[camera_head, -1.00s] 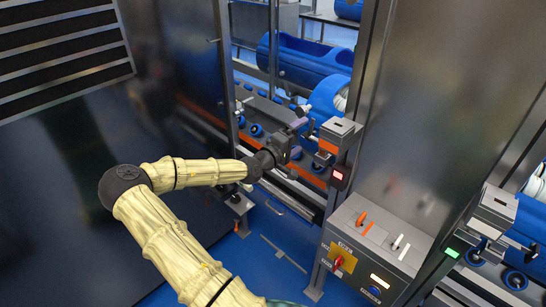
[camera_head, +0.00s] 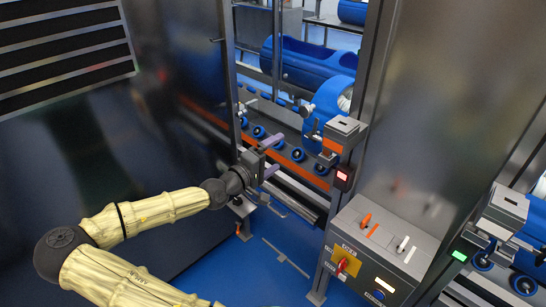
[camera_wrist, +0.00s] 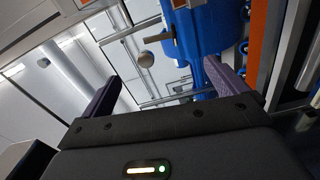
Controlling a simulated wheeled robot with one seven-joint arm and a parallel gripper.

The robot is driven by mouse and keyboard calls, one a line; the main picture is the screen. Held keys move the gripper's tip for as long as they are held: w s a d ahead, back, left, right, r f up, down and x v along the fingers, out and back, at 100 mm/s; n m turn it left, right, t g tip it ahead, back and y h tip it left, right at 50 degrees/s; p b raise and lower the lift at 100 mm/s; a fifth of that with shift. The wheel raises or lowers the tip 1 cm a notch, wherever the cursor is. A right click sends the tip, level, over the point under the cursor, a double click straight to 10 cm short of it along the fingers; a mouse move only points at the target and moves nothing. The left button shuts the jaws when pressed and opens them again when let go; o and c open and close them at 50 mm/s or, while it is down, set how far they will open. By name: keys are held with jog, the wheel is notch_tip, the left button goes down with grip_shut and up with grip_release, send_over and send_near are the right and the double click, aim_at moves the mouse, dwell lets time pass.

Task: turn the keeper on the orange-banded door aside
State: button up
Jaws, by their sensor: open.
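The orange-banded door (camera_head: 285,158) stands in the opening at upper centre, with its orange band running low across it. A small metal fitting with a round knob (camera_head: 306,110), which looks like the keeper, sits near its right edge beside a latch box (camera_head: 340,135) with an orange strip. The knob also shows in the wrist view (camera_wrist: 145,58), beyond and between the fingers, beside a short bar. My gripper (camera_head: 276,157) is open and empty, left of and below the knob, apart from it. I cannot tell which way the keeper is turned.
A red light (camera_head: 342,176) glows under the latch box. A control panel (camera_head: 370,250) with levers and a red knob stands at lower right. Another latch box (camera_head: 505,205) with a green light is farther right. Blue tubs (camera_head: 310,65) lie behind the door.

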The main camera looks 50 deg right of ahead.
jog(key=shift+c, duration=0.2)
